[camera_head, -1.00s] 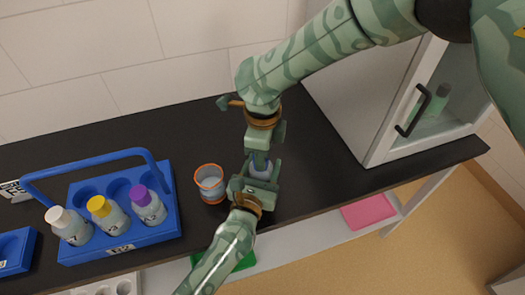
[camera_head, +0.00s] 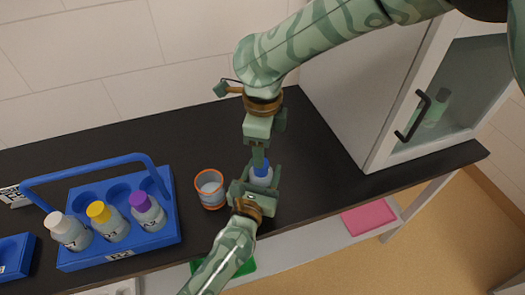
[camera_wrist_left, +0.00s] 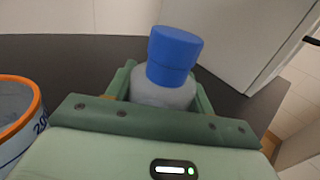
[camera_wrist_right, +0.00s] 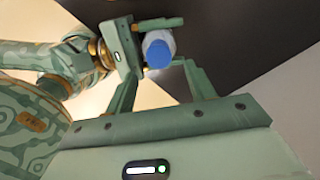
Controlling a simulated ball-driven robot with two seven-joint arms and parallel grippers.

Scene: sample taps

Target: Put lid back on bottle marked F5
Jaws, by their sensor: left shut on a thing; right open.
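A pale bottle (camera_head: 262,179) with a blue lid (camera_head: 262,168) on its top stands at the counter's front. My left gripper (camera_head: 259,182) is shut around its body. In the left wrist view the blue lid (camera_wrist_left: 174,50) sits on the bottle's neck above the body (camera_wrist_left: 163,92). My right gripper (camera_head: 259,155) is above the lid, with its fingers open and apart. In the right wrist view the lid (camera_wrist_right: 158,52) shows beyond the open fingertips (camera_wrist_right: 160,74), not gripped. No F5 mark on this bottle is readable.
An orange-rimmed beaker (camera_head: 211,190) stands just left of the bottle. A blue carrier (camera_head: 160,238) holds bottles with white, yellow and purple lids. A white cabinet (camera_head: 345,95) with a glass door stands at right. The black counter (camera_head: 325,185) is clear between bottle and cabinet.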

